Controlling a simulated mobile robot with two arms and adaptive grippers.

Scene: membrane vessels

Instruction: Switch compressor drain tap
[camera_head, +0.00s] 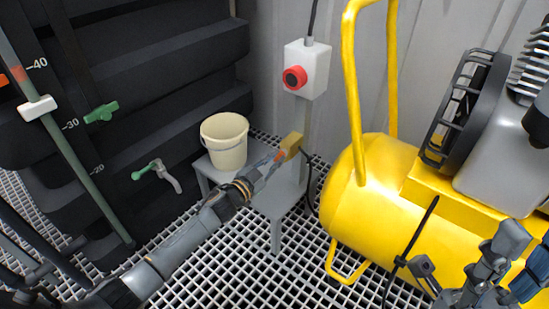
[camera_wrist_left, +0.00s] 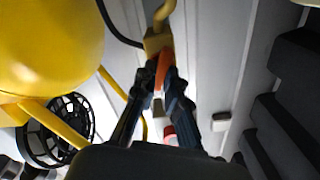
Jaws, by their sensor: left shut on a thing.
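The drain tap (camera_head: 293,143) has a brass-yellow body and an orange lever (camera_head: 281,156). It sits left of the yellow compressor (camera_head: 370,205), below the red button box. My left gripper (camera_head: 275,161) reaches it from the lower left and is shut on the orange lever. In the left wrist view, the orange lever (camera_wrist_left: 164,66) lies between the fingertips, with the brass body (camera_wrist_left: 157,42) just beyond; the fingers partly hide the lever. My right gripper (camera_head: 490,262) is at the lower right, in front of the compressor; its jaws cannot be made out clearly.
A cream bucket (camera_head: 224,146) stands on a low grey stand left of the tap. A red button box (camera_head: 306,72) is on a post above. Black vessels with green taps (camera_head: 157,169) are at left. The grated floor (camera_head: 235,265) is open in front.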

